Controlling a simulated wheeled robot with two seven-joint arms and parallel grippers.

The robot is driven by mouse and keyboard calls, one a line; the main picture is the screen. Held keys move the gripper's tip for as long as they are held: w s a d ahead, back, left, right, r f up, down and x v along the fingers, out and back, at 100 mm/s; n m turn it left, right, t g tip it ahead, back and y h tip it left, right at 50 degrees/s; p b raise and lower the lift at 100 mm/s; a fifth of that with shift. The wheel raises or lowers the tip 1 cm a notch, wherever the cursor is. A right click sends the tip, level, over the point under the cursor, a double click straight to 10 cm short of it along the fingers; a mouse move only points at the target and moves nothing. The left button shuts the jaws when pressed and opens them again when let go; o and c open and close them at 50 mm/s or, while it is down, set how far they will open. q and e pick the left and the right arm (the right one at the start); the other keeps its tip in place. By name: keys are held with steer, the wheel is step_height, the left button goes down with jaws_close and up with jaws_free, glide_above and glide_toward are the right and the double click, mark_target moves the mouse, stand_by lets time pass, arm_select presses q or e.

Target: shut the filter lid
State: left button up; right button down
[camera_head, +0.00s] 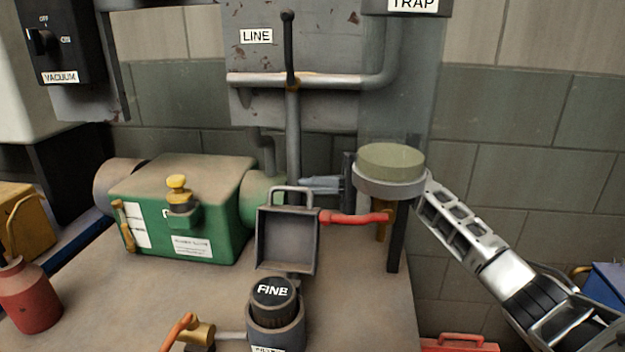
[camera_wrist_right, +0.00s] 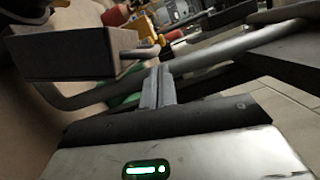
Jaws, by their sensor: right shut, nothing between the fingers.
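The filter lid (camera_head: 287,240) is a grey square tray-like cover with a bar handle on its top edge. It stands raised and open behind the filter (camera_head: 275,325), whose black cap reads FINE. My right gripper (camera_head: 306,183) reaches in from the right behind the round trap, its fingers closed and empty. The tips are just right of the lid's handle; I cannot tell whether they touch. In the right wrist view, the shut fingers (camera_wrist_right: 158,85) point toward the lid (camera_wrist_right: 65,52) and its handle. My left gripper is out of view.
The round trap (camera_head: 390,180) hides part of my right arm. A red lever (camera_head: 358,218) sits right of the lid. A green pump housing (camera_head: 190,215) stands left, an upright pipe (camera_head: 293,140) behind, and an orange-handled valve (camera_head: 190,332) in front.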

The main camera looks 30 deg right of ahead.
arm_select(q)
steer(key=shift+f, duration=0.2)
arm_select(e)
steer(key=shift+s+a, duration=0.2)
steer(key=shift+s, duration=0.05)
steer(key=shift+r, duration=0.1)
steer(key=shift+s+a+r+n, duration=0.5)
steer(key=shift+s+r+n, duration=0.15)
steer(key=shift+s+n, duration=0.15)
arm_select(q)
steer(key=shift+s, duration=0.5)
arm_select(e)
steer(key=shift+w+f, duration=0.1)
